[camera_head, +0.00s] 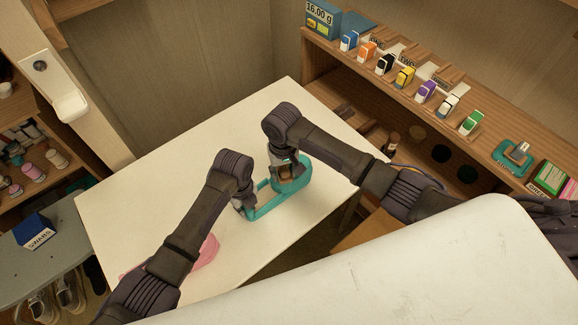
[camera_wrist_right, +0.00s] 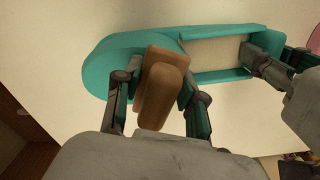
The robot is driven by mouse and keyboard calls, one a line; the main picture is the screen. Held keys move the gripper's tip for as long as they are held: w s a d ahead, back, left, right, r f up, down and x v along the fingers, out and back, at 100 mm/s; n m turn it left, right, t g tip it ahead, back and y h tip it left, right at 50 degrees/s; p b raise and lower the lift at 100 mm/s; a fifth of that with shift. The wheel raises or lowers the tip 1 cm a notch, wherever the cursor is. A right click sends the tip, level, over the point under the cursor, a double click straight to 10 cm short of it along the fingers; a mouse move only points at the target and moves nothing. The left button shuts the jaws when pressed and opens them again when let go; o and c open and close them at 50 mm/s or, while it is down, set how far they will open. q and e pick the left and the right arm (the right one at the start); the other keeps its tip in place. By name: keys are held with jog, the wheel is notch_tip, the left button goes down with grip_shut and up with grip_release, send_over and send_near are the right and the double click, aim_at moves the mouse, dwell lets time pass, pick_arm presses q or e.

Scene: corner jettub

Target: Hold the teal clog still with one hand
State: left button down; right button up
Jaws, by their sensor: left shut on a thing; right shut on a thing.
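The teal clog (camera_head: 304,176) lies on the white table (camera_head: 150,190), its closed toe to the upper right and open heel to the lower left. My left gripper (camera_head: 242,206) is at the heel end, shut on the clog's rim; its fingers also show there in the right wrist view (camera_wrist_right: 268,66). My right gripper (camera_head: 284,168) is over the toe part, shut on a brown block-like thing (camera_wrist_right: 160,88), which shows small in the head view (camera_head: 285,172). The block is held at the clog's upper; whether they touch is unclear.
A pink thing (camera_head: 208,252) lies on the table, partly behind my left arm. A wooden shelf (camera_head: 400,85) with several coloured small boxes stands at the right. A blue swabs box (camera_head: 34,231) sits on a grey surface at the left. The table's far left part is clear.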

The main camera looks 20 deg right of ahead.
jog(key=shift+s+f, duration=0.1)
jog(key=shift+s, duration=0.05)
jog(key=shift+r, duration=3.1)
jog(key=shift+w+r, duration=0.1)
jog(key=shift+w, duration=0.1)
pick_arm(q)
jog(key=shift+f, duration=0.1)
pick_arm(e)
jog(key=shift+r, duration=1.4)
pick_arm(q)
jog(key=c, duration=1)
grip_release()
